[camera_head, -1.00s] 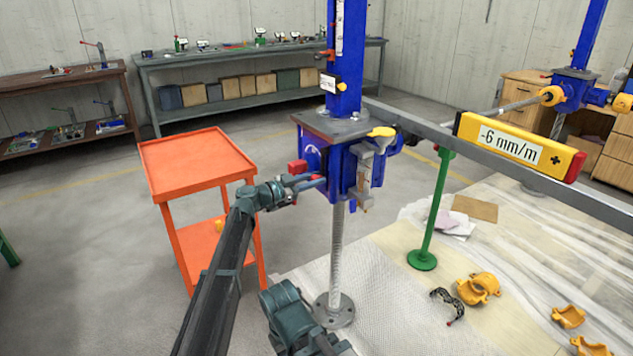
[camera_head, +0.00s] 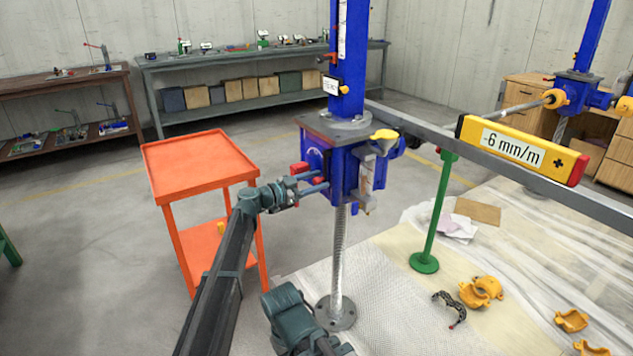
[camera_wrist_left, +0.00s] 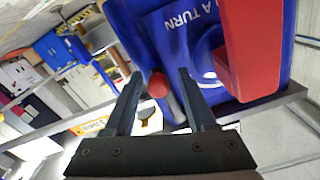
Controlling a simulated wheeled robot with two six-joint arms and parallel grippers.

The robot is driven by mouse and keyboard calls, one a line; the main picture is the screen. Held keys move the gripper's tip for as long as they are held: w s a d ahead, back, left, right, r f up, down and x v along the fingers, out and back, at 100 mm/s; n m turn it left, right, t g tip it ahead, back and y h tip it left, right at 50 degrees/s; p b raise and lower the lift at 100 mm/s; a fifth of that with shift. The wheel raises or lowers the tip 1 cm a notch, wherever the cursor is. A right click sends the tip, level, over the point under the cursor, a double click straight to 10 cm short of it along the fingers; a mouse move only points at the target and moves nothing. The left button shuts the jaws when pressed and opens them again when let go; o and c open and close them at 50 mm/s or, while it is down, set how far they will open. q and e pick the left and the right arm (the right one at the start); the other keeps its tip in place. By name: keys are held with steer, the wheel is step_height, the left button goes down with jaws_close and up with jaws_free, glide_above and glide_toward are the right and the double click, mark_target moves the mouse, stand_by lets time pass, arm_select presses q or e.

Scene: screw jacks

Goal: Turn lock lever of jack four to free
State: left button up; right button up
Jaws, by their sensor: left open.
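The nearest jack has a blue housing (camera_head: 343,160) on an upright screw; it also shows in the left wrist view (camera_wrist_left: 165,40) with the words "A TURN". I cannot read a jack number. A red block-like part (camera_head: 299,168) sits on the housing's left side; a large red part (camera_wrist_left: 255,45) fills the right of the left wrist view. A small red knob (camera_wrist_left: 157,85) appears between my fingers there, with no visible contact. My left gripper (camera_head: 325,183) is open beside the housing's left face; its fingers (camera_wrist_left: 160,101) stand apart. My right gripper is not in view.
An orange cart (camera_head: 200,162) stands left of the jack, close to my left arm. A grey beam (camera_head: 430,131) runs right from the jack, carrying a yellow level (camera_head: 520,150) reading -6 mm/m. A green post (camera_head: 436,210) and yellow clamp parts (camera_head: 481,291) stand or lie on the right.

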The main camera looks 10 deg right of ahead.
arm_select(q)
steer(key=v, duration=1.3)
steer(key=shift+a, duration=0.4)
steer(key=shift+s, duration=0.1)
steer(key=s+a+f+n+g+y, duration=0.2)
steer(key=s+a+f+n+y, duration=0.15)
steer(key=s+f, duration=0.4)
steer(key=s+a+f+n+g+y, duration=0.1)
steer(key=s+a+f+n+y, duration=0.25)
steer(key=s+f, duration=0.45)
steer(key=s+a+f+n+g+y, duration=0.1)
steer(key=s+a+f+n+y, duration=0.3)
steer(key=s+a, duration=0.45)
steer(key=s+a+f+n+g+y, duration=0.1)
steer(key=s+a+f+n+y, duration=0.1)
steer(key=s+a+n+y, duration=0.55)
steer(key=s+d+r+m+p, duration=0.2)
steer(key=s+d+r+p, duration=0.2)
steer(key=r+p, duration=0.7)
steer(key=s+d+r+m+g+p, duration=0.1)
steer(key=d+r+p, duration=0.5)
steer(key=r+p, duration=0.6)
steer(key=s+m, duration=0.1)
steer(key=s, duration=0.1)
steer(key=shift+s+d, duration=0.2)
steer(key=shift+s, duration=0.15)
